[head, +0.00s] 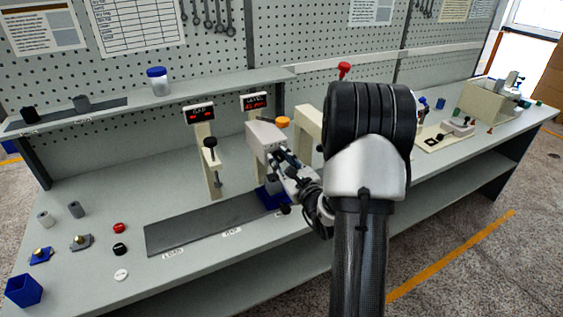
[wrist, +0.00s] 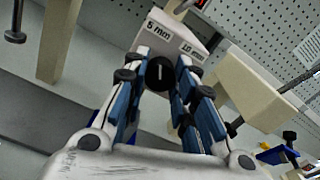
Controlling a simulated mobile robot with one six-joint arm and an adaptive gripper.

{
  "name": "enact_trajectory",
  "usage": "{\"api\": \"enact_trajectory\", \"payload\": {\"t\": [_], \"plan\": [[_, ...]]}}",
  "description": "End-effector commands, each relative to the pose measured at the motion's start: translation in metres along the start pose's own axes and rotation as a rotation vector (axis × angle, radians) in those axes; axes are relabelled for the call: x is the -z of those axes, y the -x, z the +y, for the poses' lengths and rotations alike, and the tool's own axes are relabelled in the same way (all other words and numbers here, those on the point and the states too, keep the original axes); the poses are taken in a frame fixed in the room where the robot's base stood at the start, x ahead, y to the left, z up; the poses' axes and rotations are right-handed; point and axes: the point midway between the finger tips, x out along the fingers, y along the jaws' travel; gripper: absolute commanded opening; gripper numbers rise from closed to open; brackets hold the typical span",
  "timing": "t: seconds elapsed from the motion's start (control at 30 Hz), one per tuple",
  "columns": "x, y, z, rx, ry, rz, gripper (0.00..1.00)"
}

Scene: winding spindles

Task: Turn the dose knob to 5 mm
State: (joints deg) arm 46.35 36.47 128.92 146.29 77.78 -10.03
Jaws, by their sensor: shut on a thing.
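The dose knob (wrist: 158,74) is a round black knob with a white line on the front of a light grey box (head: 264,136). The box's face carries a "5 mm" label (wrist: 155,28) at upper left and a "10 mm" label (wrist: 191,51) to the right. The white line runs roughly upright in the wrist view; which label it marks I cannot tell. My gripper (wrist: 159,84) is shut on the knob, one blue-padded finger on each side. In the head view my gripper (head: 280,158) reaches the box's front, and the knob is hidden.
Two posts carry red displays, "RAP" (head: 200,113) and one reading "LEVEL" (head: 254,101). A dark mat (head: 195,228) lies left of the box. A blue piece (head: 271,196) sits below it. A beige frame (wrist: 245,88) stands close to the right.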

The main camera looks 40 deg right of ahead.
Motion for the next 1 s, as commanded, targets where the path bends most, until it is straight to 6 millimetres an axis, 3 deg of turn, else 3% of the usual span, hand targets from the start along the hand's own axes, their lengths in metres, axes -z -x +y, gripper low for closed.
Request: {"api": "enact_trajectory", "payload": {"t": [0.2,0.23,0.53,0.87,1.0], "plan": [[0.0,0.0,0.0,-0.001,0.0,0.001,0.01],[0.001,0.0,0.0,-0.001,0.0,0.001,0.26],[0.0,0.0,0.0,0.0,-0.001,0.001,0.46],[0.0,0.002,0.0,0.0,-0.001,0.001,0.46],[0.001,0.017,-0.001,0.002,-0.002,0.004,0.46]]}}
